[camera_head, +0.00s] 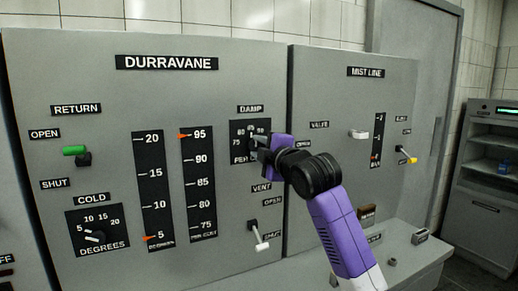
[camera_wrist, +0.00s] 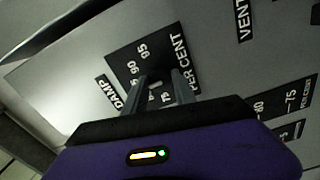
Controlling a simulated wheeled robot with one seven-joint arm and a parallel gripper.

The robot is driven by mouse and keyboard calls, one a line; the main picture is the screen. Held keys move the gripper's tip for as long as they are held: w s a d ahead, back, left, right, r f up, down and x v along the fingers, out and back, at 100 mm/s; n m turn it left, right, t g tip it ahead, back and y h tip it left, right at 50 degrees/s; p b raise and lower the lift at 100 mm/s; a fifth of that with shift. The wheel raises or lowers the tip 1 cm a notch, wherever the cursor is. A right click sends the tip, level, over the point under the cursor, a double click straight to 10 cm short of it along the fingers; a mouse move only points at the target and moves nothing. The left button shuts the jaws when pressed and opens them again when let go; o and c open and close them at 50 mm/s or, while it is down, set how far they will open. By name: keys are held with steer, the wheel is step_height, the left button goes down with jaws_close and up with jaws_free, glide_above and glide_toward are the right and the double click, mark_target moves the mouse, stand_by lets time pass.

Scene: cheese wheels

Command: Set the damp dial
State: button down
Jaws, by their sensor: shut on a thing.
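The damp dial (camera_head: 237,143) is a black square plate with white numbers, below the DAMP label on the grey DURRAVANE panel. My gripper (camera_head: 260,143) is at the plate and covers its right part and much of the dial's centre. In the wrist view, the dial plate (camera_wrist: 127,62) shows 90, 95 and PER CENT around my gripper (camera_wrist: 158,84). The two grey fingers are shut on the dial's knob, which is mostly hidden between them. I cannot read the pointer's setting.
A vertical per cent scale (camera_head: 199,184) has its orange marker near 95. A degrees scale (camera_head: 152,186) has its marker near 5. The cold dial (camera_head: 97,232), a green-handled return lever (camera_head: 75,151) and a white vent lever (camera_head: 261,243) are nearby. The MIST LINE panel (camera_head: 340,92) stands right.

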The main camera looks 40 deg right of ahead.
steer(key=c, duration=1)
jaws_free()
steer(key=shift+c, duration=0.2)
steer(key=b+v, duration=0.1)
steer(key=v, duration=0.6)
steer(key=shift+s+b, duration=0.35)
steer(key=shift+s, duration=0.05)
steer(key=shift+a, duration=0.2)
